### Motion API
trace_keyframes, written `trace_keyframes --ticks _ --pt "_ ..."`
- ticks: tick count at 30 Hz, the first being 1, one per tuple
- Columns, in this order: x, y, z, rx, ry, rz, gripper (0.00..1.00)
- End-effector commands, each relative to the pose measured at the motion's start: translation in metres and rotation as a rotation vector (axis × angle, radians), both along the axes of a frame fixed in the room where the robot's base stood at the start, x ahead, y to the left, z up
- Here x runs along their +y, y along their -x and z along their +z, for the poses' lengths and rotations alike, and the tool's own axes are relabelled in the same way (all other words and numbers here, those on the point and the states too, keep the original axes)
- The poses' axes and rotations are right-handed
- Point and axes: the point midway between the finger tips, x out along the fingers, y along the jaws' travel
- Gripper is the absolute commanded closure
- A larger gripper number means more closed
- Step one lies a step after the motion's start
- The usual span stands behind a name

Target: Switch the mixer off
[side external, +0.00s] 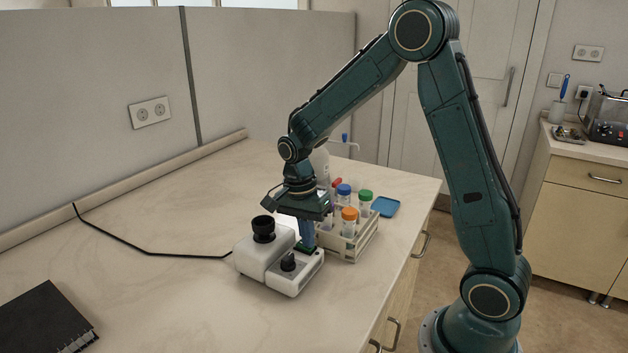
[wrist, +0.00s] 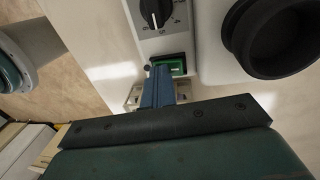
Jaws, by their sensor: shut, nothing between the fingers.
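The mixer (side external: 255,258) is a white two-part unit on the bench, with a black cup head (side external: 263,229) and a black dial knob (side external: 288,262). In the wrist view the dial (wrist: 155,12) and the cup head (wrist: 275,35) show at the top. A green rocker switch (wrist: 178,67) sits below the dial in a dark frame.
A tube rack (side external: 352,248) with several coloured-cap tubes stands close behind my gripper on the right. A blue dish (side external: 386,207) lies beyond it. A black cable (side external: 150,251) runs left from the mixer. A black notebook (side external: 45,320) lies front left. The bench middle is clear.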

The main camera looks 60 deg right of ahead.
Motion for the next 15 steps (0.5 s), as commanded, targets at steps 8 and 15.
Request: trace_keyframes --ticks 8,15 --pt "-0.0014 0.0114 -0.0119 0.045 0.0 -0.011 1.0" --pt "-0.0019 0.0051 -0.0113 0.044 0.001 -0.012 1.0"
